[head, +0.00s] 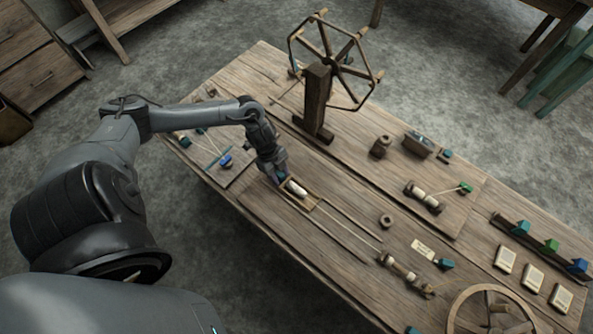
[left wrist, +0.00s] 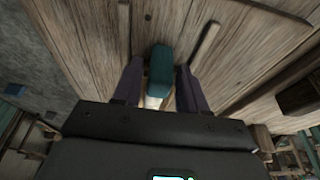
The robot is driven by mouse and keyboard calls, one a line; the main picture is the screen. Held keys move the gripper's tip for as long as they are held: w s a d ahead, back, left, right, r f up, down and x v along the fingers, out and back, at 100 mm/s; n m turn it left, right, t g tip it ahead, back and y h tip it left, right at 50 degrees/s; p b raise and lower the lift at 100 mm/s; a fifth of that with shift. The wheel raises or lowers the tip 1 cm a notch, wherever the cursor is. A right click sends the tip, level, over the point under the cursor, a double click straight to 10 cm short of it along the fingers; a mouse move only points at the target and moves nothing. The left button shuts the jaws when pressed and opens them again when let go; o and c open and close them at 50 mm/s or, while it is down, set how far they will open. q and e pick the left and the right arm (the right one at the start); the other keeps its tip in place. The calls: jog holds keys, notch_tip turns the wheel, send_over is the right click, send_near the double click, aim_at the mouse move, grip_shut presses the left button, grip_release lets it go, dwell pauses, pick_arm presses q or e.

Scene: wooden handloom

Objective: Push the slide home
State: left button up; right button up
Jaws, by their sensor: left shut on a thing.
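The slide (head: 301,200) is a small wooden carriage with a white, bobbin-like piece (head: 297,188) on it, near the front edge of the table left of centre. My left gripper (head: 281,177) comes down at its left end. In the left wrist view, a teal block (left wrist: 160,66) sits between the two dark fingers, with a pale part below it. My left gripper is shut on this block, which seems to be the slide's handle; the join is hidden. My right gripper is not in view.
Thin rails (head: 345,226) run from the slide to the right towards a wooden spool (head: 401,267). A spoked reel on a post (head: 319,100) stands behind my gripper. A wooden ring (head: 386,221) lies right of the rails. A wheel (head: 490,310) stands at the lower right.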

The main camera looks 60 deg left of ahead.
pick_arm(q)
jog(key=w+d+p, duration=0.1)
jog(key=w+d, duration=0.1)
jog(key=d, duration=0.5)
jog(key=w+d+p, duration=0.2)
jog(key=d, duration=0.6)
jog(key=w+d+p, duration=0.2)
jog(key=d, duration=0.5)
jog(key=shift+w+d, duration=0.35)
jog(key=shift+w, duration=0.05)
jog(key=shift+c, duration=1.2)
jog(key=shift+a, duration=0.1)
jog(key=o, duration=0.8)
jog(key=shift+s, duration=0.15)
jog(key=shift+o, duration=0.2)
